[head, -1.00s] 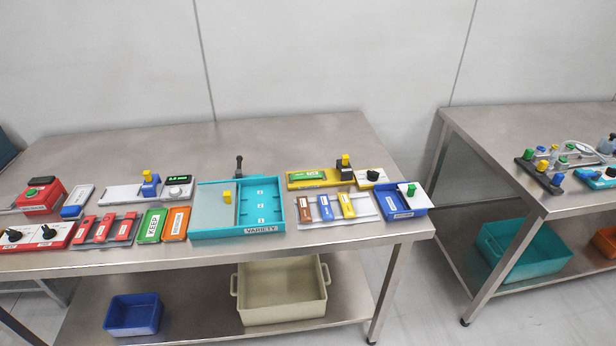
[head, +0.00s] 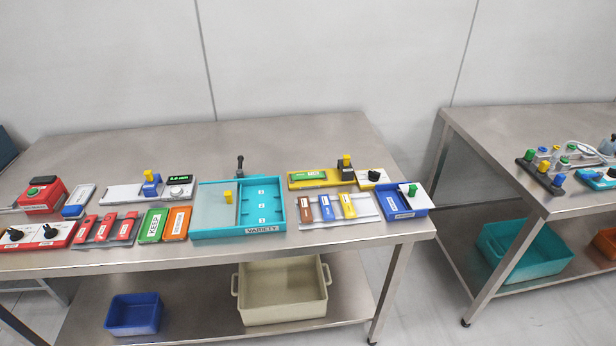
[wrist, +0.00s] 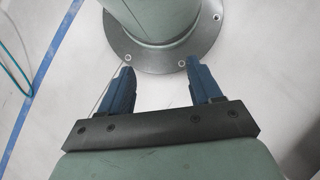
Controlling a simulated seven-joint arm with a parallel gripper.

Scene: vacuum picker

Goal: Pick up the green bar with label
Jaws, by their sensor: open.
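A green bar with a white label (head: 308,175) lies in a yellow holder (head: 325,184) at the back right of the near table. A wider green piece labelled KEEP (head: 152,226) lies at the front, beside an orange labelled piece (head: 177,222). My gripper (wrist: 158,78) shows only in the wrist view. Its two blue fingers are apart with nothing between them. They point toward a round grey-green base on the floor, away from the bars. My gripper is not visible in the head view.
A teal box marked VARIETY (head: 262,232) stands mid-table. Right of it, a grey tray (head: 368,217) holds brown, blue and yellow bars, next to a blue bin (head: 416,212). Red devices fill the left side. The table's back strip (head: 120,150) is clear.

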